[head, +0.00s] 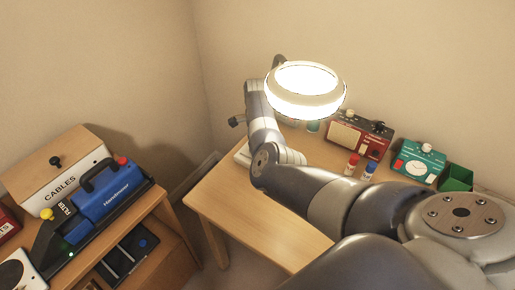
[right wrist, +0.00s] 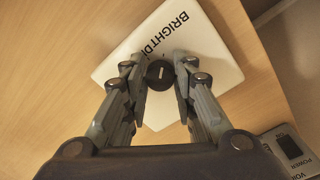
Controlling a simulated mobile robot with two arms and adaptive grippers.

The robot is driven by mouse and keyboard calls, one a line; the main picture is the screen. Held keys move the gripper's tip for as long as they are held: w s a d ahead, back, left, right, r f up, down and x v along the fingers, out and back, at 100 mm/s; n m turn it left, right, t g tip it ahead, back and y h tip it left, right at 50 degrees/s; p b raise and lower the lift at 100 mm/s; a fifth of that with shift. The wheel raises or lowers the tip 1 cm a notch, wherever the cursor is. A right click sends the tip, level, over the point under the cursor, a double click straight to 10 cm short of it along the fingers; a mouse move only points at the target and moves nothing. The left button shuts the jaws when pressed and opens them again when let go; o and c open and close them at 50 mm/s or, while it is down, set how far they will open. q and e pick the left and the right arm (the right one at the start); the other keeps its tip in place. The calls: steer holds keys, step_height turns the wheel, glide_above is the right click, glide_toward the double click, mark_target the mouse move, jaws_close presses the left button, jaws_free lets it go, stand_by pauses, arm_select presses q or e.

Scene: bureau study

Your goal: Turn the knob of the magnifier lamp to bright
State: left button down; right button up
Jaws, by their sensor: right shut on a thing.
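The magnifier lamp's ring head (head: 305,90) glows bright white above the desk in the head view. Its white base (right wrist: 205,40) lies on the desk in the right wrist view, with BRIGHT and a partly hidden second word printed on it. The round dark knob (right wrist: 160,76) has a short light mark on top. My right gripper (right wrist: 160,68) is shut on the knob, one finger on each side. In the head view my right arm crosses the desk and hides most of the base and knob. My left gripper is not in view.
A red radio (head: 358,135), two small bottles, a teal device (head: 415,162) and a green box (head: 457,178) stand along the desk's back. A blue tool (head: 108,190) and a CABLES box (head: 55,178) sit on the left cabinet. The desk's front left is bare.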

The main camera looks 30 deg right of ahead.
steer(key=o, duration=1.1)
steer(key=shift+r, duration=0.15)
step_height(320, 180, up, 7)
steer(key=shift+w+r, duration=0.1)
steer(key=shift+w, duration=0.05)
steer(key=shift+d, duration=0.1)
